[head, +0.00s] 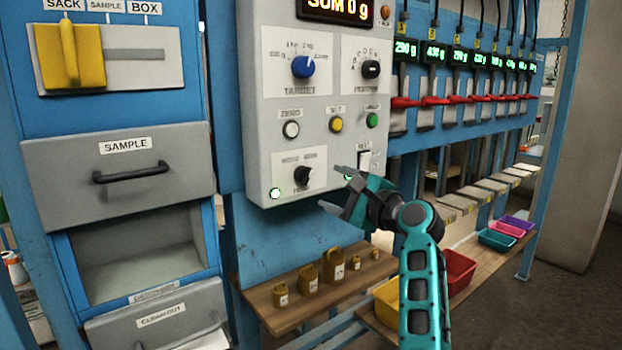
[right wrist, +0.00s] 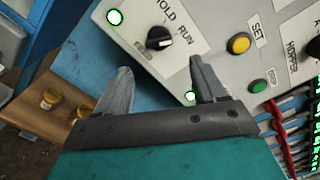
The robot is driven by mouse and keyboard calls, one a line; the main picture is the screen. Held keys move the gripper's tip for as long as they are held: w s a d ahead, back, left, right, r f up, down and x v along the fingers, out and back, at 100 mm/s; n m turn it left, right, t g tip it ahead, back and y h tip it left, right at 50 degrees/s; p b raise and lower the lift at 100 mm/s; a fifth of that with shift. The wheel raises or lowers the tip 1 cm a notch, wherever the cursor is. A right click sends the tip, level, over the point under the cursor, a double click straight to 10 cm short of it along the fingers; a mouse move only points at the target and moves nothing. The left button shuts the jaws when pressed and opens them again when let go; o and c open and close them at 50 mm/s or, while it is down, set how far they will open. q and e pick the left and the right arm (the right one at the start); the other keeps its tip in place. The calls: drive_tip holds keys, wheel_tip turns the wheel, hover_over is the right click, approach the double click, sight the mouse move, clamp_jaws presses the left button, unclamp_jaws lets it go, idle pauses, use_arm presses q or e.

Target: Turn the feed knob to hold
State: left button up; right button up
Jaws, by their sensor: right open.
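The feed knob (head: 304,176) is a small black knob with a white pointer mark, low on the grey control panel (head: 325,135). In the right wrist view the feed knob (right wrist: 159,38) sits by the printed words HOLD and RUN, its white mark on the RUN side. My right gripper (head: 328,188) is open and empty, just right of the knob and apart from it. In the right wrist view its two fingers (right wrist: 160,82) are spread, with the knob beyond and between them. My left gripper is in neither view.
A lit green lamp (head: 275,193) is left of the knob. A blue target knob (head: 303,67) and yellow button (head: 336,124) sit above. A white switch (head: 364,159) is close to the gripper. Brass weights (head: 310,278) stand on a wooden shelf below.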

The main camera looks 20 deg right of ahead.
sight(305, 176)
drive_tip(key=x, duration=0.8)
drive_tip(key=shift+w, duration=0.2)
drive_tip(key=shift+a, duration=0.1)
drive_tip(key=c, duration=1.1)
